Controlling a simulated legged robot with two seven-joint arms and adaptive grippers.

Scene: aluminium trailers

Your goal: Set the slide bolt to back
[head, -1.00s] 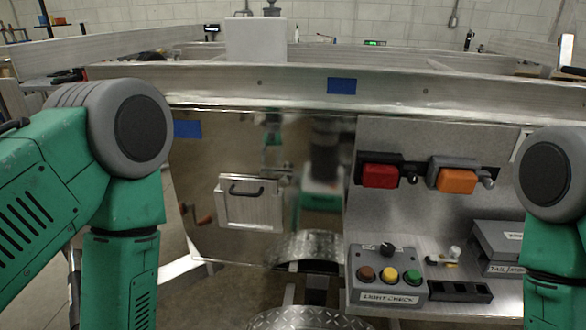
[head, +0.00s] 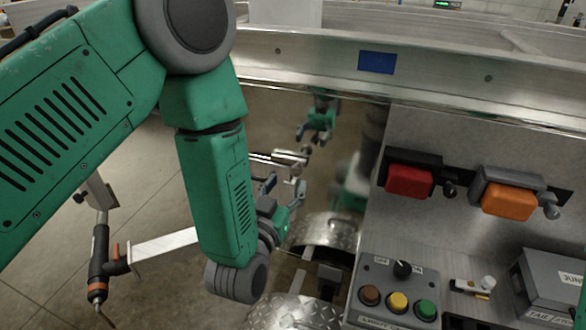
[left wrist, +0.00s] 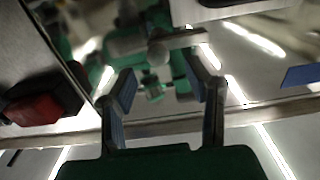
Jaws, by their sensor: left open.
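The slide bolt (head: 282,157) is a metal rod with a small knob on the shiny, mirror-like panel. My left arm partly covers its surroundings in the head view. In the left wrist view the slide bolt (left wrist: 158,50) lies across the top middle, its round knob between and beyond the fingers. My left gripper (head: 282,186) is open and empty, just below and in front of the bolt, apart from it. Both fingers of the left gripper (left wrist: 165,88) show spread in the wrist view. The bolt's exact setting is unclear. My right gripper is not in view.
The panel (head: 345,120) reflects my arm and gripper. To the right is a board with a red light (head: 409,181), an orange light (head: 509,201) and a button box (head: 394,290). A trailer rail (head: 300,58) runs above. A tread-plate fender (head: 325,231) lies below.

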